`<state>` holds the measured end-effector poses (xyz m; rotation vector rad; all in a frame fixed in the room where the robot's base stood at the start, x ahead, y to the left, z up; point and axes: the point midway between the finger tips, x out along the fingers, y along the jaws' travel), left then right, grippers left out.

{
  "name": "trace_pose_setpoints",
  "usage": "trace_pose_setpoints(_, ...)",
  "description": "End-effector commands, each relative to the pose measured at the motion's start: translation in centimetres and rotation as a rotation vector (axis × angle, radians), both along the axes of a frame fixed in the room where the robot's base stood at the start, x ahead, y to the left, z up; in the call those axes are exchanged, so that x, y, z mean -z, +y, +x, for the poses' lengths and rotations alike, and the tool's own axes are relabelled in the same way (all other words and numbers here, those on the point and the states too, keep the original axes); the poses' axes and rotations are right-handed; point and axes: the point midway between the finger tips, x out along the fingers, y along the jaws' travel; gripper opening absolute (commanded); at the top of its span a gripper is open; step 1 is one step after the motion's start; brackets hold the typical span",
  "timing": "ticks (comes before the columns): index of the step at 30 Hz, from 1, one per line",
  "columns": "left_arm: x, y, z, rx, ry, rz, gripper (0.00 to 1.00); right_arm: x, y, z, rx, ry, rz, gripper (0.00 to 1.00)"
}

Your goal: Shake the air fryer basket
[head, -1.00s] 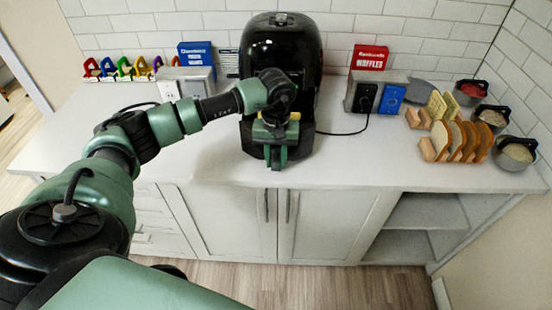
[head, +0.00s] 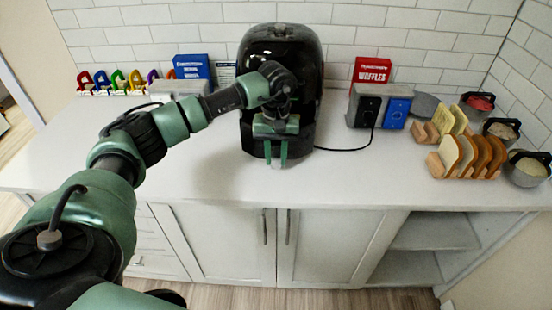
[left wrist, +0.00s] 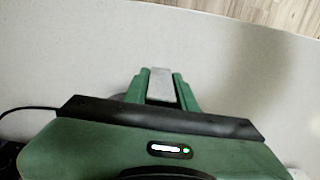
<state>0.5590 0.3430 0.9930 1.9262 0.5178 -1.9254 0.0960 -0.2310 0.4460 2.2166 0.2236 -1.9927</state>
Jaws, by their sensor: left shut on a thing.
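The black air fryer (head: 280,55) stands upright on the counter against the tiled wall. My left gripper (head: 276,161) is in front of its lower front, fingers pointing down and toward the counter's front edge. The fingers are shut on a small light grey piece, which seems to be the basket handle. In the left wrist view this grey handle (left wrist: 160,84) sits between the two green fingers. The basket body is hidden behind my gripper, so I cannot tell how far in it sits. My right gripper is not in view.
A grey toaster (head: 366,106) with a red waffle box (head: 371,71) stands right of the fryer. Bread slices in wooden racks (head: 468,155) and several pots (head: 528,170) fill the right end. The white counter (head: 200,160) is clear front left.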

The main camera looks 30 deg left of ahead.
Motion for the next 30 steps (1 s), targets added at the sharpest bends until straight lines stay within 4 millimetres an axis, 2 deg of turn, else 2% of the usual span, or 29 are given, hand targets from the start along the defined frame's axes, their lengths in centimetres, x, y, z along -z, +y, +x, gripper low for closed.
trace_pose_setpoints(1,-0.1,0.0,0.0,0.005,0.000,0.000,0.00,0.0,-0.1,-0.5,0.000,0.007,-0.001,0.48)
trace_pose_setpoints(2,-0.1,0.0,0.0,0.005,0.000,0.000,0.29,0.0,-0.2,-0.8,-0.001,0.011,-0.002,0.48)
trace_pose_setpoints(4,-0.2,0.0,0.0,0.005,0.000,0.000,0.47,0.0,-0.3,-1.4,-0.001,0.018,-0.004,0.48)
trace_pose_setpoints(16,-0.7,0.0,0.1,0.003,-0.004,0.000,0.47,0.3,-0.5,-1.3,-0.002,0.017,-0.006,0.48)
trace_pose_setpoints(27,-6.4,0.0,0.1,0.003,-0.004,0.000,0.47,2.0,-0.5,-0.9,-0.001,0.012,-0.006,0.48)
trace_pose_setpoints(30,-7.4,0.0,0.1,0.003,-0.003,-0.001,0.47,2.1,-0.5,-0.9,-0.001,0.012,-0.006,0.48)
